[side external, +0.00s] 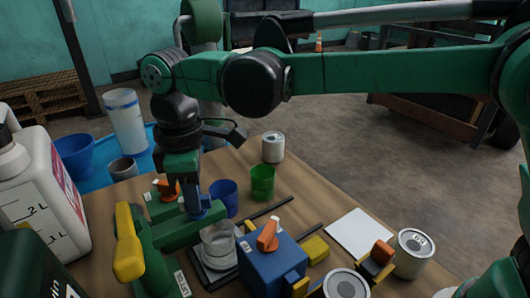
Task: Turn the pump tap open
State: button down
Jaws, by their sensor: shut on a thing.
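The green pump (150,262) stands at the front left with a yellow handle (128,243). Its green spout reaches right, over a clear glass jar (219,243). The blue pump tap (207,211) sits on top of the spout. My gripper (194,203) points down from above and is shut at the tap; its fingers partly hide the tap. The exact grip and how far the tap is turned are too small to tell. The jar stands on a dark flat plate under the spout's end.
A green box with an orange tap (168,188) stands close behind the spout. Blue cup (223,196) and green cup (262,181) stand behind the jar. A blue box (272,265) with an orange tap is to the right. A large white jug (40,190) is at left.

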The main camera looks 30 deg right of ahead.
jog(key=shift+n, duration=2.3)
jog(key=c, duration=0.8)
grip_release()
jog(key=shift+r, duration=0.1)
jog(key=shift+r, duration=2.75)
